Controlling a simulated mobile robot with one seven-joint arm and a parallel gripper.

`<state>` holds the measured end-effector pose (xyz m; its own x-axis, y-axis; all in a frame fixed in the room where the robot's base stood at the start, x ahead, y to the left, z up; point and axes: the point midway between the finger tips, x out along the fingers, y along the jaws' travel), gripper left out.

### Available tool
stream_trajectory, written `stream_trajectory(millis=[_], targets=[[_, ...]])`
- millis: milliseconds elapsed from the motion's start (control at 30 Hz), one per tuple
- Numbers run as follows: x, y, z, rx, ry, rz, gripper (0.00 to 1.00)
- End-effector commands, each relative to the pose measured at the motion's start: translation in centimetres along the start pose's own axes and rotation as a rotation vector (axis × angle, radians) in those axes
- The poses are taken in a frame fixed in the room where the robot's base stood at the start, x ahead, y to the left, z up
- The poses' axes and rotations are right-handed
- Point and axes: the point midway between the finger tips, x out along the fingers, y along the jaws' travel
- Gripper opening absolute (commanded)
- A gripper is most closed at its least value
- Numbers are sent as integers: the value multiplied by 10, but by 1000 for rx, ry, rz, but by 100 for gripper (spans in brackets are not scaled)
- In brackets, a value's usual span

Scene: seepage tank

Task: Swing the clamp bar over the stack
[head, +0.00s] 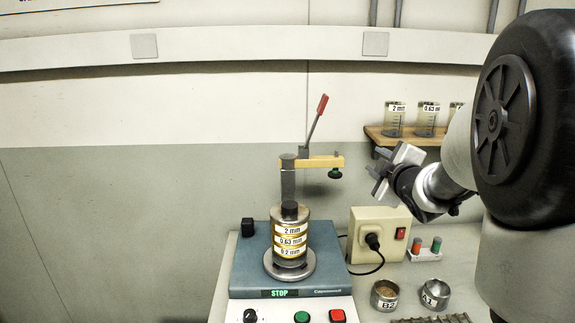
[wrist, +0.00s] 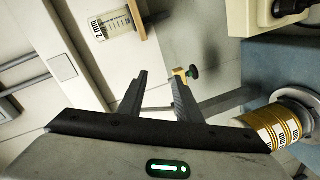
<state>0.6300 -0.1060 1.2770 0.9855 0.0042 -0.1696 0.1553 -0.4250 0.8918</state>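The clamp bar (head: 318,162) is a yellow bar on a grey upright post (head: 288,182). It points right, its free end clear of the stack's right side. A red-handled lever (head: 318,115) rises from it, and a dark green knob (head: 335,173) hangs under its free end. The stack (head: 290,242) of sieves, labelled 2 mm, 0.63 mm and 0.2 mm, stands upright on the shaker in front of the post. My gripper (head: 377,173) is right of the bar's end, apart from it. In the wrist view my gripper (wrist: 160,76) is open and empty; the knob (wrist: 193,72) shows just beyond one finger.
A beige box (head: 378,228) with a plug stands right of the shaker (head: 250,268). A shelf (head: 395,136) with labelled beakers is behind my gripper. Two small metal cups (head: 385,294) (head: 434,294) sit at front right. Space left of the post is clear.

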Motion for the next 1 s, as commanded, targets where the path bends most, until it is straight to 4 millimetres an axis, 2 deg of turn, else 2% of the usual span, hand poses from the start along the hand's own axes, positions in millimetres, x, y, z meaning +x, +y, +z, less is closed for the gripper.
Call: stream_trajectory(millis=[33, 100, 200, 300, 467, 567, 1000], targets=[[21, -19, 4, -101, 66, 9, 31], [38, -34, -2, -230, 171, 34, 31], [50, -56, -11, -364, 297, 57, 31], [54, -71, -17, -438, 379, 70, 31], [59, -77, -24, -473, 423, 79, 31], [70, -76, -29, -472, 424, 79, 31], [155, -78, -68, -469, 422, 79, 31]])
